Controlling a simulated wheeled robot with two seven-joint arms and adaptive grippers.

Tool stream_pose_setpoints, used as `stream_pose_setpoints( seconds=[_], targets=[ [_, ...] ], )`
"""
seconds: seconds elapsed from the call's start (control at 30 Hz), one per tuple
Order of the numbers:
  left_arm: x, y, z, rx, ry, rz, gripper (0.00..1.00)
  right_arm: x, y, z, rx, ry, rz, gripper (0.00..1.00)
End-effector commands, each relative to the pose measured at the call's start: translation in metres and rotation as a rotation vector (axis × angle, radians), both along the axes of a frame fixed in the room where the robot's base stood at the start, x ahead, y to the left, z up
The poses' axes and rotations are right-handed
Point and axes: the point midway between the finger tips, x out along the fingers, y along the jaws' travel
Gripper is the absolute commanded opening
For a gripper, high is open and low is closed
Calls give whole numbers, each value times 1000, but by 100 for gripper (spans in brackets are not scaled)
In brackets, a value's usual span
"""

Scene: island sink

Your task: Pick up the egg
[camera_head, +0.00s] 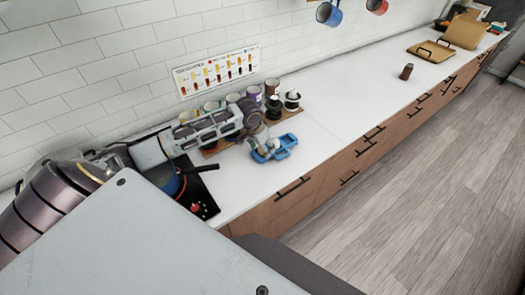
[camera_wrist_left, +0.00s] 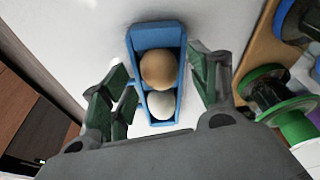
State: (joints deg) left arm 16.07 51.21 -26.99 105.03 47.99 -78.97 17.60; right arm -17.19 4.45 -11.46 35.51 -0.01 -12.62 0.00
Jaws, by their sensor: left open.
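A brown egg (camera_wrist_left: 158,69) and a white egg (camera_wrist_left: 161,105) lie one behind the other in a blue holder (camera_wrist_left: 139,36), seen from above in the left wrist view. The blue holder (camera_head: 286,142) also shows in the head view, on the white counter near its front edge. The eggs are hard to make out in the head view. My right gripper is not in view.
A small brown jar (camera_head: 406,72) stands farther along.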

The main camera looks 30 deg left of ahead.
Motion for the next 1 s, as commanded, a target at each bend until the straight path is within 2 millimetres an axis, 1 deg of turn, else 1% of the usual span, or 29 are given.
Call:
stream_pose_setpoints(
  seconds=[0.2, 0.47, 0.83, 1.0],
  targets=[
    [0, 0, 0, 0, 0, 0, 61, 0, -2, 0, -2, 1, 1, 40],
    [0, 0, 0, 0, 0, 0, 28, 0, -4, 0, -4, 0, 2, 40],
    [0, 0, 1, 1, 0, 0, 27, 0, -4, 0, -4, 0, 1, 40],
    [1, 0, 8, 1, -2, 0, 27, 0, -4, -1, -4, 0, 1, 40]
  ],
)
